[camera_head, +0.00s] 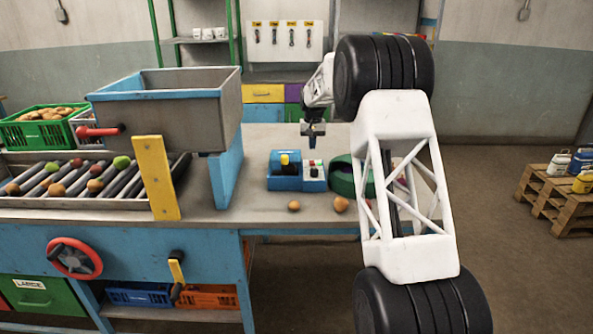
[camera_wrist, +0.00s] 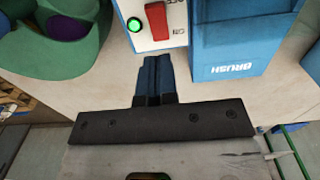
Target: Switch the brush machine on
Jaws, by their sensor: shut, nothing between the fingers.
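The blue brush machine (camera_head: 284,182) stands on the bench, left of the arm, with a yellow and black part on top. Its white switch panel (camera_head: 313,170) is on its right side. The panel there shows a red rocker switch (camera_wrist: 157,20) marked ON at one end and a bright green round lamp (camera_wrist: 134,24). My gripper (camera_head: 312,136) is shut and empty, pointing down above the panel. In the wrist view its fingertips (camera_wrist: 157,60) appear just short of the panel's edge, apart from the switch.
A green round container (camera_head: 345,178) stands right of the machine, close to my arm. Two round brown items, one of them a potato-like piece (camera_head: 340,205), lie near the bench's front. A grey hopper (camera_head: 170,115) and roller conveyor (camera_head: 80,185) fill the left side.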

